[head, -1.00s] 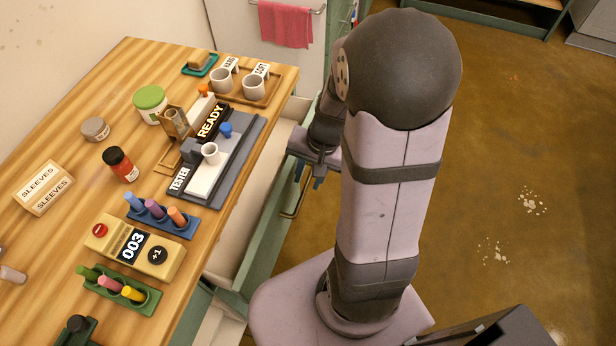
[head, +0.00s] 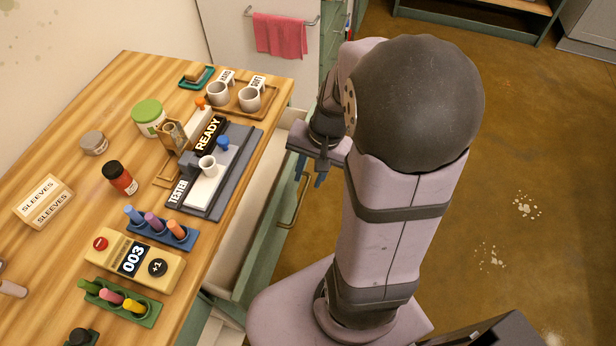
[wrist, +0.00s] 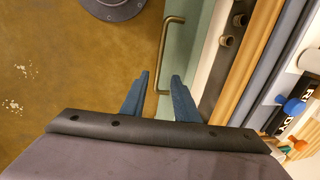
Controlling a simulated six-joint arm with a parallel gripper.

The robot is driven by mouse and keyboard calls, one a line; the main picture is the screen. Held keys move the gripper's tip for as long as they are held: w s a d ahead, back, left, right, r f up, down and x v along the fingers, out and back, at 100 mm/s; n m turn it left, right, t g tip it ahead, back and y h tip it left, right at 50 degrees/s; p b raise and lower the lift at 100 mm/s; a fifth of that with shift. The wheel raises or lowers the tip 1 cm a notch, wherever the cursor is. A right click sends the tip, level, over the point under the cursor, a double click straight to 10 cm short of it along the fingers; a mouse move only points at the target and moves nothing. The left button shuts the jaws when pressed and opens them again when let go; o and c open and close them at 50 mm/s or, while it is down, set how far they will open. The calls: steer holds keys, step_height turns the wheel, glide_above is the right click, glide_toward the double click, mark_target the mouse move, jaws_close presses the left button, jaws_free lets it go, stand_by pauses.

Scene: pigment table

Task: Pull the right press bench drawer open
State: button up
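The press bench drawer (head: 262,238) is pulled out from under the bench's right edge, its pale inside showing beside its green front. Its brass bar handle (head: 294,203) is on that front; it also shows in the wrist view (wrist: 166,50). The handle's near end shows between and beyond the fingertips there.
A second pulled-out compartment (head: 218,332) shows below the bench's near right edge. The wooden bench top (head: 60,130) carries a tester (head: 225,180), a counter box (head: 170,272), cups and marker racks. Small round pieces (wrist: 227,40) lie inside the drawer. Brown floor (head: 530,150) is clear at right.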

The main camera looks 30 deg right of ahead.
mark_target(304, 194)
steer(key=p, duration=0.2)
steer(key=shift+r+p, duration=0.35)
steer(key=shift+r, duration=0.05)
steer(key=shift+w+d+f+p, duration=0.1)
steer(key=shift+d+f+p, duration=0.15)
steer(key=shift+p, duration=0.55)
steer(key=shift+w+a+f+b, duration=0.2)
steer(key=shift+f+b, duration=0.1)
steer(key=shift+f, duration=0.95)
steer(key=shift+w+a+f+b, duration=0.15)
steer(key=shift+f+b, duration=0.2)
steer(key=shift+f, duration=0.95)
steer(key=shift+w+a+f+b, duration=0.2)
steer(key=shift+f+b, duration=0.1)
steer(key=shift+f, duration=0.95)
steer(key=shift+s, duration=0.1)
jaws_close()
